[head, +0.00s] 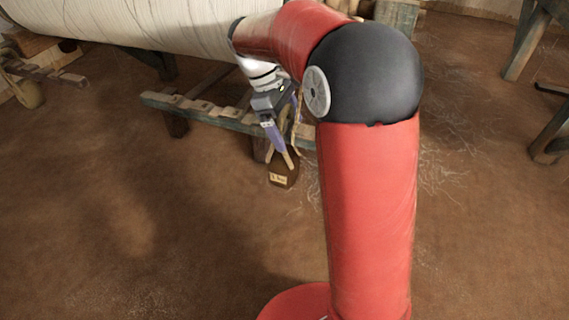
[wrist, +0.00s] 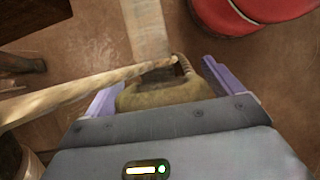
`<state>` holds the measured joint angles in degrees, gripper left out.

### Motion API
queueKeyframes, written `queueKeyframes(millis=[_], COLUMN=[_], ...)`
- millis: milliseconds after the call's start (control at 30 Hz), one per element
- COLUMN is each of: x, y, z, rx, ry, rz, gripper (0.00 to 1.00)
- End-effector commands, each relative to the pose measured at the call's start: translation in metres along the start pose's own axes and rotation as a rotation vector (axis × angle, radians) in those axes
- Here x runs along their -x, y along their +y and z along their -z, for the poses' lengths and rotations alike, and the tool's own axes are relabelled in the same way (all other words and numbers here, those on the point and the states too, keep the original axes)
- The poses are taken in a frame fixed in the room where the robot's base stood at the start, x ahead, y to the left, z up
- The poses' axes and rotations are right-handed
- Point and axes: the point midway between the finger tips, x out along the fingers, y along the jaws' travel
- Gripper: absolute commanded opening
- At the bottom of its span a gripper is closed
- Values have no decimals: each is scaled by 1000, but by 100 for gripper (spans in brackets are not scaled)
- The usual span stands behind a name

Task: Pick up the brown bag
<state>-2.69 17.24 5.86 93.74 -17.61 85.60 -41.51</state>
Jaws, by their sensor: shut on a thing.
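The brown bag (head: 284,174), with a pale label on its front, is below my gripper (head: 281,150) in the head view. I cannot tell whether its base touches the floor. In the wrist view the bag (wrist: 160,93) shows as an olive-brown top with a dark handle loop, between the purple fingers of my gripper (wrist: 163,78). The fingers are shut on it. The palm housing hides its lower part in the wrist view.
A notched wooden beam (head: 215,114) of the loom stands just behind the bag. A large roll of pale thread (head: 140,25) lies above it. A tan rod or cord (wrist: 90,92) crosses close to the fingers. Brown floor (head: 150,230) in front is clear.

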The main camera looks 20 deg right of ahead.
Motion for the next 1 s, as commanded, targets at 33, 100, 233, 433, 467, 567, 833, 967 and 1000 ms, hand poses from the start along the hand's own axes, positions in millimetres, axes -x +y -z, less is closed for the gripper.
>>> queueKeyframes(millis=[33, 100, 233, 433, 467, 567, 833, 967, 1000], x=[0, 2, 1, 4, 5, 8, 16, 18, 18], y=[0, 0, 0, 0, 0, 0, -1, -2, -2], z=[0, 0, 0, -1, -1, -2, -4, -3, -2], rx=[0, -1, 0, 0, -1, -1, -2, -1, -1], ry=[0, 1, 1, 1, 1, 1, 1, 1, 1], rz=[0, -2, -2, -2, -2, -2, -1, -1, -1], gripper=[21, 21, 21, 21, 21, 21, 21, 21, 21])
